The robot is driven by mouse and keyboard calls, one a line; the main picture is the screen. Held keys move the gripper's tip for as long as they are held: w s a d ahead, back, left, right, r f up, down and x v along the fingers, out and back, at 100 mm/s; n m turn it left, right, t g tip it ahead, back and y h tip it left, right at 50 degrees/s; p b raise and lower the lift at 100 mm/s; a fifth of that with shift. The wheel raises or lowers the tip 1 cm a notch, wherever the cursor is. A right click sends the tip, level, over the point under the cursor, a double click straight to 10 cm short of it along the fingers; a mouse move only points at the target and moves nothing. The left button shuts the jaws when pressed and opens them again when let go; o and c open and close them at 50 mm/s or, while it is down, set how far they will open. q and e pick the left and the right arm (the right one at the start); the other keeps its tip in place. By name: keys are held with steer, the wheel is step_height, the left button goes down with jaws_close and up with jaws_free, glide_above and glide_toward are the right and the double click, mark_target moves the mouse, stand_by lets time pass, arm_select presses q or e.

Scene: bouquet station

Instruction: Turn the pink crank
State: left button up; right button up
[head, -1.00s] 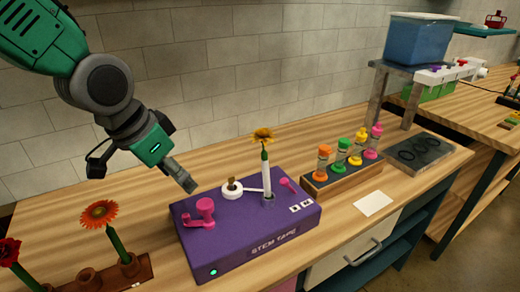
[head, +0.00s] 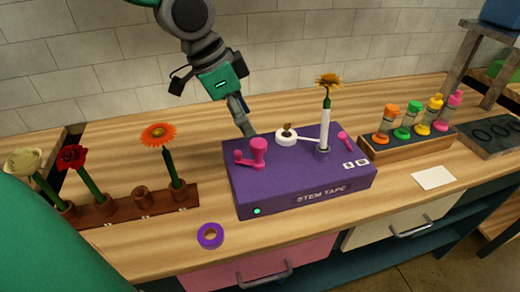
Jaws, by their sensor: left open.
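The purple stem tape box (head: 300,177) sits on the wooden counter. The pink crank (head: 252,153) stands on the left part of its top, with a knob on its arm pointing left. A smaller pink lever (head: 345,140) is at the right of the top. A flower with a white-wrapped stem (head: 325,118) stands upright in the box's holder, beside a white tape roll (head: 286,136). My left gripper (head: 246,131) points down just behind the crank, open, apparently apart from it. Its fingertips are partly hard to make out. My right gripper is not in view.
A wooden rack (head: 112,208) with several flowers stands at the left. A purple tape ring (head: 210,235) lies in front of the box. A rack of colourful-capped bottles (head: 408,141) and a white card (head: 433,177) are at the right. The tiled wall is behind.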

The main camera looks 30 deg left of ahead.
mark_target(258, 142)
arm_select(q)
steer(key=x, duration=0.6)
steer(key=shift+w+a+f+b, duration=0.1)
steer(key=shift+f+b, duration=0.15)
steer(key=shift+b, duration=0.15)
steer(key=shift+w+f, duration=0.2)
steer(key=shift+f, duration=0.5)
steer(key=shift+d, duration=0.25)
steer(key=shift+c, duration=0.4)
